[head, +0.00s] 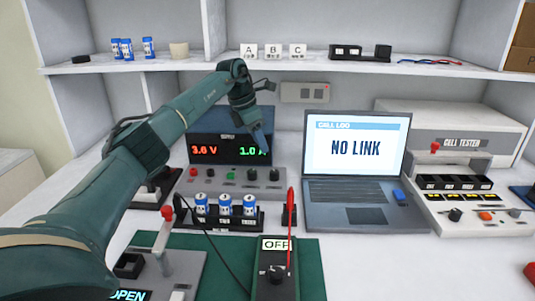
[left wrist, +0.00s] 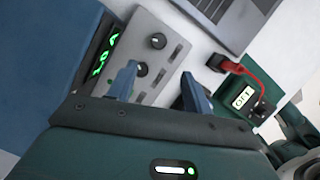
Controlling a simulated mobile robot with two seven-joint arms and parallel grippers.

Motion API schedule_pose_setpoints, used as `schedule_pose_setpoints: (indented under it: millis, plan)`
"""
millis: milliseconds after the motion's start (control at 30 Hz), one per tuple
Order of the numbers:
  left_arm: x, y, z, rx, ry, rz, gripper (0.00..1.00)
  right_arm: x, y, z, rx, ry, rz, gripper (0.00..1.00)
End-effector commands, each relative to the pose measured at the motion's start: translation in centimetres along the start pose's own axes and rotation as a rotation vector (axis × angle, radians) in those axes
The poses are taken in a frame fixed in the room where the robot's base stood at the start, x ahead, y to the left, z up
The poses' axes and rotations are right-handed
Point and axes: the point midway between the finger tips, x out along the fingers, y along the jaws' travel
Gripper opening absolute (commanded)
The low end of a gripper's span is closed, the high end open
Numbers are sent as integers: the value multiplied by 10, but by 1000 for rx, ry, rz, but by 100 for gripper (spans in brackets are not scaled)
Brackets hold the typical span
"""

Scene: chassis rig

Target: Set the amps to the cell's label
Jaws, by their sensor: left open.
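The power supply (head: 197,137) stands at the back middle of the bench. Its display shows a red voltage reading, 3.6 or 3.8 V, and a green 1.0 with its unit partly behind my gripper. Knobs and a green button sit on its front panel (head: 220,187). My left gripper (head: 265,148) is open in front of the display, above the panel's right part. In the left wrist view, one dark knob (left wrist: 141,70) is close beside the left finger and another knob (left wrist: 158,41) lies beyond. Three blue-and-white cells (head: 225,205) stand in a black holder; their labels are too small to read.
A laptop (head: 357,160) reading NO LINK stands right of the supply. The cell tester (head: 455,147) is at far right. In front, a black box (head: 276,272) reads OFF beside an upright red probe (head: 290,220). A shelf (head: 200,63) runs behind the arm.

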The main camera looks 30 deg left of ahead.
Motion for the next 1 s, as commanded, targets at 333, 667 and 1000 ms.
schedule_pose_setpoints:
  millis: [333, 667, 1000]
  plan:
    - [-4, -29, 9, -539, -19, 215, 50, 11, -9, -7, 57, -92, -21, 36]
    - [5, -32, 10, -681, -66, 265, 50, 14, -10, -3, 68, -111, -26, 36]
    - [72, -14, 8, -679, -64, 262, 50, 14, -10, -3, 64, -102, -24, 36]
